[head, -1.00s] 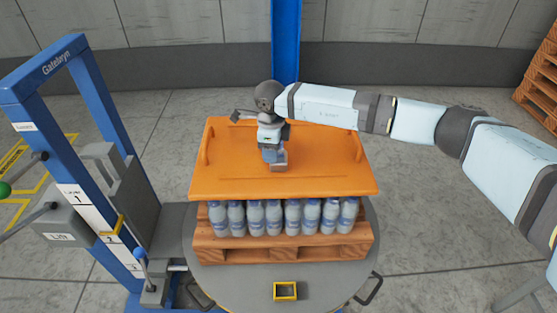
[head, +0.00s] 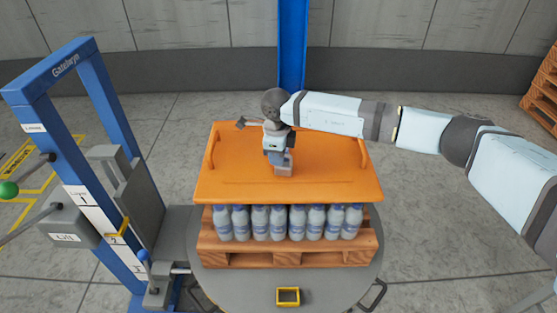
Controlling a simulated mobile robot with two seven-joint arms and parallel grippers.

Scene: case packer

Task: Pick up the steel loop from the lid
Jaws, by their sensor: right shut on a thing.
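The orange lid (head: 225,180) lies flat on top of a block of bottles in the head view. My right gripper (head: 284,168) points down onto the middle of the lid. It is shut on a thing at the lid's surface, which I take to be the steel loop. The gripper body and fingers hide most of the loop, so its shape cannot be made out. A small dark grey piece (head: 241,123) shows left of my right wrist; I cannot tell what it belongs to. My left gripper is not in view.
Several bottles (head: 275,222) stand under the lid on a wooden pallet (head: 286,257), on a grey round turntable (head: 335,283). A yellow-rimmed square (head: 288,296) is at its front. A blue Gatelwyn frame (head: 105,110) with levers stands left.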

